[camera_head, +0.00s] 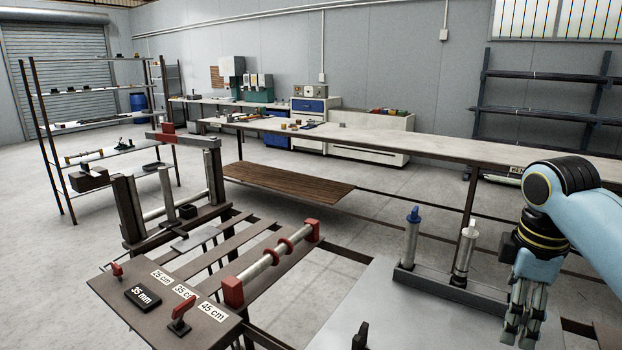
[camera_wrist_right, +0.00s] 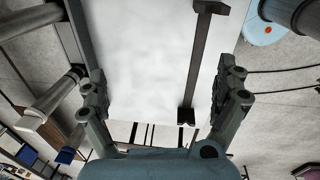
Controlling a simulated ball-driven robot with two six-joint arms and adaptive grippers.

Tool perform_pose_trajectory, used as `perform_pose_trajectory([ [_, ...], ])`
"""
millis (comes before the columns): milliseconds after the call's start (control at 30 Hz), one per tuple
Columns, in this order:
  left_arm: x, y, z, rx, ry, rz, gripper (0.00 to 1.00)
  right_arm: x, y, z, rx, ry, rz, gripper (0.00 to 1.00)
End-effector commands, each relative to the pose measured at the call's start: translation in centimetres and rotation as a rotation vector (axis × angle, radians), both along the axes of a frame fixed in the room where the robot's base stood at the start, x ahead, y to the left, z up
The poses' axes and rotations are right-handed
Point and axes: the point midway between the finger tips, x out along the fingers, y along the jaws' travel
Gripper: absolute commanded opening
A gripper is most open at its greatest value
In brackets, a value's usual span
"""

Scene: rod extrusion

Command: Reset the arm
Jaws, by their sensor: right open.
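My right gripper (camera_head: 523,325) hangs at the right of the head view with its fingers pointing down. It is beside the dark rod stand (camera_head: 450,288), to the right of it. In the right wrist view the two fingers of this gripper (camera_wrist_right: 163,95) are wide apart, with nothing held between them. Beyond them lie a white plate (camera_wrist_right: 140,60) and a dark bar (camera_wrist_right: 197,60) with wider ends. My left gripper is in neither view.
The stand holds a blue-capped rod (camera_head: 411,240) and a white-capped rod (camera_head: 463,252). A rod with red end blocks (camera_head: 268,262) lies on the bench at centre. Label plates (camera_head: 143,297) are at front left. A long table (camera_head: 440,148) runs behind. The pale plate (camera_head: 400,325) looks mostly bare.

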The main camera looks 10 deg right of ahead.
Motion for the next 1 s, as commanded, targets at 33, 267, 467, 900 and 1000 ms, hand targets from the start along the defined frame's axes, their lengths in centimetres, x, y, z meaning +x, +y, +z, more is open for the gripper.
perform_pose_trajectory([
  [33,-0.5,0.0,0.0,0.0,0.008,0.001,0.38,-1.5,1.0,-1.1,0.002,-0.011,-0.034,1.0],
  [267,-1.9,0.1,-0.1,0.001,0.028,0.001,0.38,-9.4,5.8,-4.1,0.039,-0.117,-0.296,1.0],
  [467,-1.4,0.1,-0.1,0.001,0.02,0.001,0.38,-15.0,8.3,-3.8,0.089,-0.194,-0.507,1.0],
  [900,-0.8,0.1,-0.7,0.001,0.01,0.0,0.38,-21.8,10.3,-2.5,0.175,-0.29,-0.832,1.0],
  [1000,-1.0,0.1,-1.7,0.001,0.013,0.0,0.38,-21.2,10.1,-5.6,0.17,-0.28,-0.833,1.0],
])
